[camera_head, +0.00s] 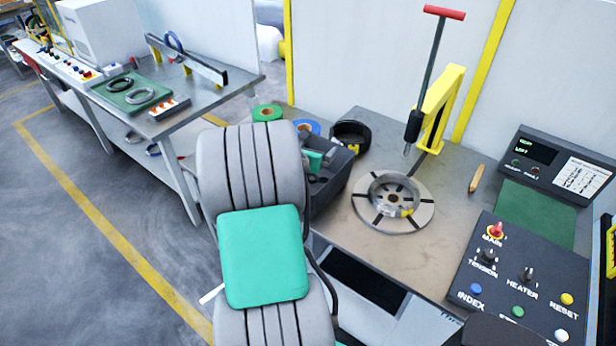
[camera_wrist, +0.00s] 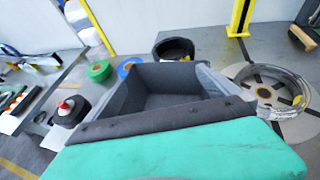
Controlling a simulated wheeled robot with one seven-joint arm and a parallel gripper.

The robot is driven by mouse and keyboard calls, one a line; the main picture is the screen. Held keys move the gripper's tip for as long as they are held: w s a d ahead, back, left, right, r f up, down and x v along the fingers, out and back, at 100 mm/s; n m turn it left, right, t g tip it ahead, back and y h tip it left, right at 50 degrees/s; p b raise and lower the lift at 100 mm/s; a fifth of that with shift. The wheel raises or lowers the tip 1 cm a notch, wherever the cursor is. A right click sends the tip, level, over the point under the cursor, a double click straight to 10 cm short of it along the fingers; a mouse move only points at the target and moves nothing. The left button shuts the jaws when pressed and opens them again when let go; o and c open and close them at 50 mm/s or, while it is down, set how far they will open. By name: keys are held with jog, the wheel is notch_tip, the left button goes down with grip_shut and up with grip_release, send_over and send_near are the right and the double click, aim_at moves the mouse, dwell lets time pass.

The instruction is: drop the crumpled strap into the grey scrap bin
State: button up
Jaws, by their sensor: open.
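The grey scrap bin (camera_head: 335,188) stands at the left end of the work table in the head view, partly hidden by my arm. The wrist view looks into the same bin (camera_wrist: 178,78), whose visible inside looks bare; its near part is hidden by my gripper's dark and teal body. My gripper (camera_head: 316,160) is over the bin, open, with nothing seen between its fingers. It also frames the bin in the wrist view (camera_wrist: 155,72). I cannot make out the crumpled strap in either view; it may be hidden low in the bin or behind my gripper.
A metal ring coil (camera_head: 394,192) with a small yellow piece lies right of the bin. A black ring (camera_head: 350,134), green roll (camera_head: 267,112) and blue roll (camera_head: 306,127) sit behind. A yellow post (camera_head: 438,105) and control panel (camera_head: 520,275) stand farther right.

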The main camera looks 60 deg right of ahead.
jog(key=b+v, duration=0.1)
jog(key=v, duration=0.6)
jog(key=shift+a, duration=0.25)
jog(key=shift+s+r, duration=0.1)
